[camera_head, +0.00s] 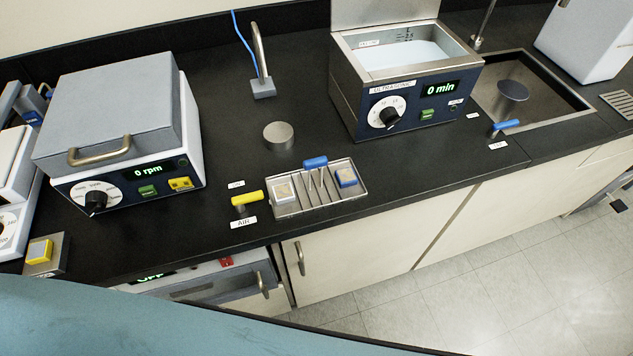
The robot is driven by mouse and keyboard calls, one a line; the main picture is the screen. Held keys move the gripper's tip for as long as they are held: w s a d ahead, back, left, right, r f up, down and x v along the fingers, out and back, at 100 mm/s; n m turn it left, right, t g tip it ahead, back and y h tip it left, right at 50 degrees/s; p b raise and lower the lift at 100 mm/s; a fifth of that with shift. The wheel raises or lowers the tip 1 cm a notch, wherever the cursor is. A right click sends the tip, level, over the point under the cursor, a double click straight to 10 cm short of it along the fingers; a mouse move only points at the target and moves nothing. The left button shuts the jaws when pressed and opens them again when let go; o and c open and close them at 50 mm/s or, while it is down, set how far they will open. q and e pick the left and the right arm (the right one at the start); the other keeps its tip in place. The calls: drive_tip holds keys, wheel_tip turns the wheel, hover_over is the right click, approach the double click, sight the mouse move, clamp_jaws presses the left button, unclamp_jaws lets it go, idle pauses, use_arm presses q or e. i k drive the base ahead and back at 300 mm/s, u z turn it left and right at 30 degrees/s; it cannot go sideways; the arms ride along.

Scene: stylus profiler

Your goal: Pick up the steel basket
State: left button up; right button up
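A shallow steel tray-like basket (318,202) sits on the black counter near its front edge, in the middle of the view. A thin upright handle with a blue grip (315,162) rises at its back middle. A pale square piece (284,190) lies in its left part and a blue-edged piece (347,177) in its right part. Neither of my grippers is in view.
The ultrasonic bath (400,75), its lid raised, stands behind and right of the basket. A yellow AIR valve (246,199) is close on the left. The spinner box (115,110) is left; the sink (545,105) is right.

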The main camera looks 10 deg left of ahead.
sight(315, 187)
drive_tip(key=z, duration=2.45)
drive_tip(key=i, duration=1.75)
drive_tip(key=u, duration=3.55)
